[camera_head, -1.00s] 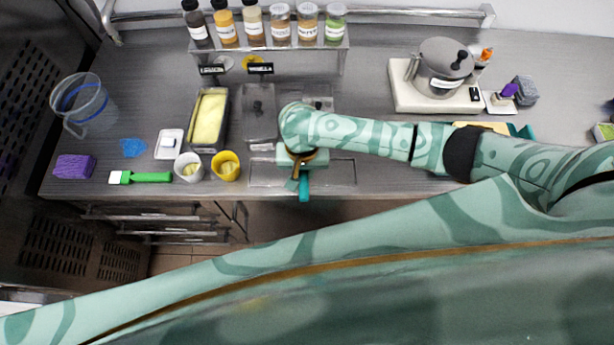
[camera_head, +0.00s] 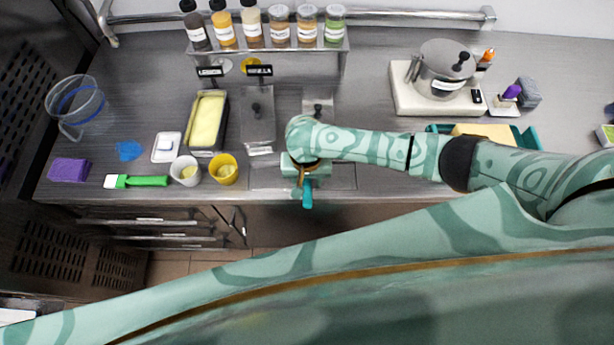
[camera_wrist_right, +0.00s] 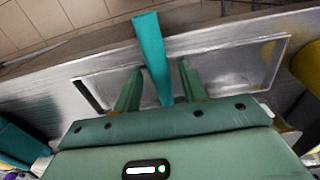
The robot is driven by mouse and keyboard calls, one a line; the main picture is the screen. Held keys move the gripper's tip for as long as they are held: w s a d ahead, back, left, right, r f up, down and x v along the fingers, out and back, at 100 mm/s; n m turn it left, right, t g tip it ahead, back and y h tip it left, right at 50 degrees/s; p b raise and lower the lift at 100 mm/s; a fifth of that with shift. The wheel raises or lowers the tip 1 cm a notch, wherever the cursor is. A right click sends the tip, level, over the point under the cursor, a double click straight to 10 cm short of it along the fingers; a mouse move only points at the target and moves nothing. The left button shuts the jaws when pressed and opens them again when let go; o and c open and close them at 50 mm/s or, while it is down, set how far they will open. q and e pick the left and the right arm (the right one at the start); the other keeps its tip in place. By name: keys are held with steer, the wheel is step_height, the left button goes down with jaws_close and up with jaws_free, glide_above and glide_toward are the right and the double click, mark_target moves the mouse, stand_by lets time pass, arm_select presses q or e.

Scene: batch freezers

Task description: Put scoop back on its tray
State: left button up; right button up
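The scoop shows only as a teal handle (camera_head: 308,196) sticking out over the counter's front edge, below my right gripper. In the right wrist view the handle (camera_wrist_right: 150,45) runs between the two fingers of my right gripper (camera_wrist_right: 160,70), with a visible gap on each side. The fingers are apart, so the gripper is open around the handle. The flat metal tray (camera_head: 340,178) lies at the counter's front edge under the gripper, and it also shows in the wrist view (camera_wrist_right: 240,65). The scoop's head is hidden, so I cannot tell how it rests. My left gripper is out of view.
A yellow cup (camera_head: 224,172) and a white cup (camera_head: 186,174) stand left of the tray. A yellow-filled tub (camera_head: 219,143) and a lidded metal container (camera_head: 257,131) stand behind. A teal tray (camera_head: 528,138) lies right, near my right arm. A bottle shelf (camera_head: 300,48) stands at the back.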

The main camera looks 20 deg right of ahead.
mark_target(307, 182)
steer(key=shift+r, duration=0.1)
steer(key=shift+r, duration=0.35)
step_height(307, 182, up, 12)
steer(key=p, duration=0.5)
steer(key=shift+f, duration=0.15)
stand_by(0.9)
